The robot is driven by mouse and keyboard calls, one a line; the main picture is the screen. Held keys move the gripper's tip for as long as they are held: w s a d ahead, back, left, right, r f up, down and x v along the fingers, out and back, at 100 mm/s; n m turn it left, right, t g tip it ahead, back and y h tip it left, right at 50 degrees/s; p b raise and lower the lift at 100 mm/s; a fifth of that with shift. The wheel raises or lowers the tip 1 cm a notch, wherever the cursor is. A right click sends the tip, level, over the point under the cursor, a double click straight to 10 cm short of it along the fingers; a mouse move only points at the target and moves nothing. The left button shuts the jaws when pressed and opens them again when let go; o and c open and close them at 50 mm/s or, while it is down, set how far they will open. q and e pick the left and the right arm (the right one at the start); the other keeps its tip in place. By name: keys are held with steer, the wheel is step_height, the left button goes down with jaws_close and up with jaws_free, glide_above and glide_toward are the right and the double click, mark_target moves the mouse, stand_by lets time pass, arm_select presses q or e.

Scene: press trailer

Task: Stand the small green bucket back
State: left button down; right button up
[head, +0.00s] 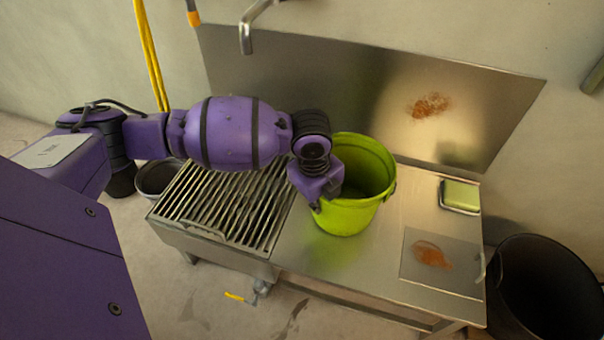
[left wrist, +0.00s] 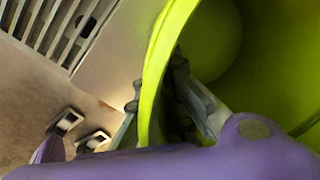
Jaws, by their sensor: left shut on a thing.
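The small green bucket (head: 348,216) stands upright on the steel bench top, just right of the slatted drain rack, with its open mouth up. My left gripper (head: 317,203) is at the bucket's left rim. In the left wrist view the bucket wall (left wrist: 155,75) passes between the two fingers of the left gripper (left wrist: 155,105), one outside and one inside, and they are shut on it. The inside of the bucket that shows looks empty, though my wrist hides part of it. My right gripper is not in view.
The slatted rack (head: 226,203) is at the bench's left. A green sponge in a dish (head: 460,195) and a stained plate (head: 440,261) lie to the right. A tap (head: 247,30) hangs above. A dark bin (head: 545,290) and a grey bucket (head: 154,179) stand beside the bench.

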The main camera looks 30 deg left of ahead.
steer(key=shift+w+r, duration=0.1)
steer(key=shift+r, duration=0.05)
arm_select(q)
steer(key=c, duration=1.9)
jaws_free()
steer(key=shift+f, duration=0.1)
steer(key=shift+o, duration=0.2)
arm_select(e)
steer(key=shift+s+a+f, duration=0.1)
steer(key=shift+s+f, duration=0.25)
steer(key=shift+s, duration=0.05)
